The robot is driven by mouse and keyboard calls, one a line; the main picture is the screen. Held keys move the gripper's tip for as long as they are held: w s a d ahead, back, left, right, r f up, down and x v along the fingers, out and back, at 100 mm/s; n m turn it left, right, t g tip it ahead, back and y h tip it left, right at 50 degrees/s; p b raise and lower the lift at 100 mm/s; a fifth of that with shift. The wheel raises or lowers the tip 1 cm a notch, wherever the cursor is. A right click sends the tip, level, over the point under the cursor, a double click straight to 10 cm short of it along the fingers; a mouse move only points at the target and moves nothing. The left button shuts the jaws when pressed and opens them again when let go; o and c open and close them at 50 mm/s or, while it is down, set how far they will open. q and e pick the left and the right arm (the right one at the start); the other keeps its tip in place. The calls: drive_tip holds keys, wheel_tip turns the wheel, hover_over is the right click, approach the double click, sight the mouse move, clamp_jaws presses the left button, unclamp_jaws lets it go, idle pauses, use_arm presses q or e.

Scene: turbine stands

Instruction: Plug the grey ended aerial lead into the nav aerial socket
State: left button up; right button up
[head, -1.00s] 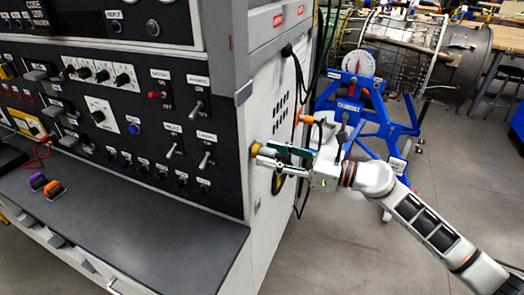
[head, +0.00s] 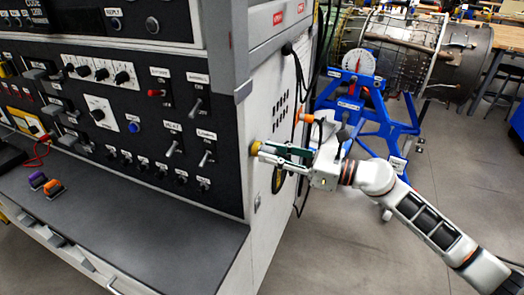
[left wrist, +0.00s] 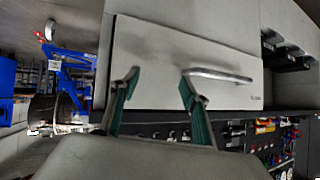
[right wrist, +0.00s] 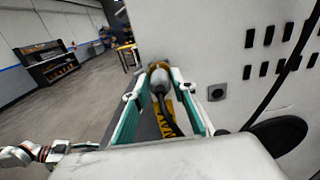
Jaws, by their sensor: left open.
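A grey ended lead (right wrist: 158,82) shows in the right wrist view, with its grey end at a brass-coloured round socket (right wrist: 156,66) on the cabinet's pale side wall. Its black cable bends down between my fingers. How deep the end sits is hidden. My right gripper (right wrist: 160,90) stands around the grey end, one finger on each side, with gaps showing; it is open. In the head view, my right gripper (head: 258,152) reaches the brass ring (head: 255,148) from the right. My left gripper (left wrist: 157,80) is open and empty in front of a pale drawer front.
A small square socket plate (right wrist: 217,92) lies right of the right gripper. A black cable hangs down the side wall (head: 285,60). A blue turbine stand (head: 375,125) stands behind the right arm. Purple and orange caps (head: 46,184) lie on the ledge (head: 150,230).

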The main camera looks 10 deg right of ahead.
sight(276, 153)
clamp_jaws()
drive_tip(key=shift+s+d, duration=0.25)
drive_tip(key=shift+d, duration=0.2)
drive_tip(key=shift+s+d+b, duration=0.15)
drive_tip(key=shift+d+b, duration=0.05)
drive_tip(key=shift+b, duration=0.15)
drive_tip(key=shift+b+v, duration=0.7)
drive_tip(key=shift+v, duration=0.65)
drive_tip(key=shift+r, duration=0.1)
